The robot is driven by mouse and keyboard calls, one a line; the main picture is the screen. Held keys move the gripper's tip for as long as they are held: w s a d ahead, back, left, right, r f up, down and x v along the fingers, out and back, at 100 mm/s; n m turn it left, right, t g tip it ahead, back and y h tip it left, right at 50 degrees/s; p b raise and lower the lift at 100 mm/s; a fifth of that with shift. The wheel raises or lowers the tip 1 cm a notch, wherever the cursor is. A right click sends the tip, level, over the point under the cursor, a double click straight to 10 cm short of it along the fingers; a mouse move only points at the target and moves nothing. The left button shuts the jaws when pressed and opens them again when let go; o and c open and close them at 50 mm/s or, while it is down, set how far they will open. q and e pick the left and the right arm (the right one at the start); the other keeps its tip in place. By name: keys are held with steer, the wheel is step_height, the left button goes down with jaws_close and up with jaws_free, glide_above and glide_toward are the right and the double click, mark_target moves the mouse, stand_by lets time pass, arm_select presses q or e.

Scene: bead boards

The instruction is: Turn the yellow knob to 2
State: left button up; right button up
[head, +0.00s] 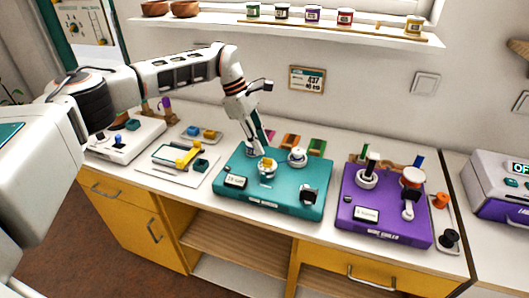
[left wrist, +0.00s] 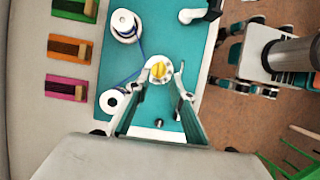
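The yellow knob (head: 267,162) sits on a white round dial on the teal board (head: 228,182). In the left wrist view the yellow knob (left wrist: 159,69) lies between my fingertips, with small marks around it on the dial; I cannot read them or the pointer's setting. My left gripper (head: 270,147) reaches down from above and behind the knob. In the left wrist view my left gripper (left wrist: 164,74) is open, one finger on each side of the knob. I cannot tell whether the fingers touch it. My right gripper is not in view.
The teal board also carries a white spool (head: 297,156) and a black-handled part (head: 309,194). A purple board (head: 385,226) stands to the right with upright parts. A white board (head: 122,143) and a tray (head: 180,160) lie to the left. A wall shelf (head: 220,20) holds jars.

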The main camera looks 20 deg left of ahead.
arm_select(q)
steer(key=v, duration=0.7)
steer(key=shift+a+r, duration=0.1)
